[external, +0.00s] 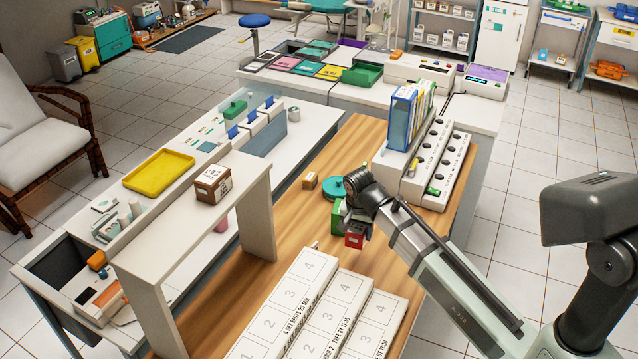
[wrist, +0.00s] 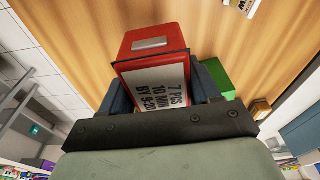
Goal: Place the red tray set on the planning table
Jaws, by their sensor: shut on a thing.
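The red tray set (wrist: 153,42) is a small red box with a white label reading roughly "7 PKS 10 MIN BY 9:20". My gripper (external: 350,222) is shut on it, with a dark finger on each side in the wrist view (wrist: 160,95). In the external view the red tray set (external: 355,238) hangs below my gripper, over the wooden tabletop (external: 290,222). I cannot tell its exact height above the wood. A green box (external: 337,217) is close beside it, partly hidden, and it also shows in the wrist view (wrist: 217,77).
White numbered trays (external: 290,305) lie at the near end of the wooden table. A small brown box (external: 310,181) and a teal round object (external: 336,187) stand behind my gripper. Binders (external: 408,115) and white panels (external: 440,165) line the right side. A white raised shelf (external: 190,220) stands left.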

